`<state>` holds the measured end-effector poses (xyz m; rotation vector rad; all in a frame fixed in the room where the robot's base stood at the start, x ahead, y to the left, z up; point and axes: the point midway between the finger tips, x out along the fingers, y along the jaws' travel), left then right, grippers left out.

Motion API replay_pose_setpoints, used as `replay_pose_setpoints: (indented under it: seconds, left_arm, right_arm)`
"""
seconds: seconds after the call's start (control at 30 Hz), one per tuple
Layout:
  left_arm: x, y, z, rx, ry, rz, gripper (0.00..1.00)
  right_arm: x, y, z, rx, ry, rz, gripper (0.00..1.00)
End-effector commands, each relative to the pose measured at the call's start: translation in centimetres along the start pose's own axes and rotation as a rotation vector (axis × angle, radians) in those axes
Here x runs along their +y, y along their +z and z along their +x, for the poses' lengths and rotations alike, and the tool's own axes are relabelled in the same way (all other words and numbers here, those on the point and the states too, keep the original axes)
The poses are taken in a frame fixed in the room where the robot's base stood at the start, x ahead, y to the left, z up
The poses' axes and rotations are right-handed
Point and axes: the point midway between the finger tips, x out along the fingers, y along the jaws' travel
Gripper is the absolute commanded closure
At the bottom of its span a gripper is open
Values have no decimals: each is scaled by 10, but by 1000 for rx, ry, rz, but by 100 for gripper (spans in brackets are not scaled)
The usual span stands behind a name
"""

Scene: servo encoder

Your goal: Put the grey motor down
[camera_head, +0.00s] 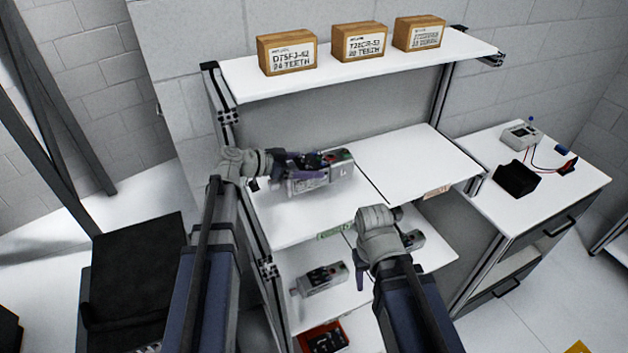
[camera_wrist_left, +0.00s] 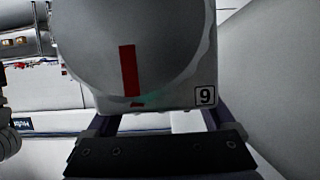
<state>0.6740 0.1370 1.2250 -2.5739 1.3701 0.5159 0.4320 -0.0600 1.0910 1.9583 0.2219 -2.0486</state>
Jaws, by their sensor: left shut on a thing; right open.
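The grey motor (camera_head: 318,173) is at the left part of the middle shelf in the head view. My left gripper (camera_head: 300,165) is shut on it. In the left wrist view the motor (camera_wrist_left: 150,60) fills the upper middle, with a red stripe and a label with the number 9. The left gripper's fingers (camera_wrist_left: 158,125) reach up on both sides of it. Whether the motor touches the shelf cannot be told. My right gripper (camera_head: 385,262) is open, in front of the lower shelf; its fingertips are largely hidden by its own wrist.
The middle shelf (camera_head: 400,165) is bare on its right half. Another motor (camera_head: 320,278) lies on the lower shelf, and one (camera_head: 412,240) is partly behind my right arm. A red bin (camera_head: 325,338) stands below. Boxes (camera_head: 358,42) line the top shelf.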

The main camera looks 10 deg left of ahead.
Motion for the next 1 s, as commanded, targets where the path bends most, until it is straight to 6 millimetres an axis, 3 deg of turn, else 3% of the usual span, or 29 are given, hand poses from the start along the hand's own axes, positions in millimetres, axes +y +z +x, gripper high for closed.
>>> replay_pose_setpoints:
  seconds: [0.33, 0.8, 1.0]
  left_arm:
    - [0, 4, 2, 5, 0, -2, 100]
    - [0, 54, 23, 5, 0, -2, 100]
    - [0, 57, 24, 5, 0, -2, 100]
  right_arm:
    - [0, 0, 5, 0, 0, -1, 47]
    - [-5, -4, 59, 0, 2, -12, 47]
    - [-6, -4, 63, 0, 2, -11, 47]
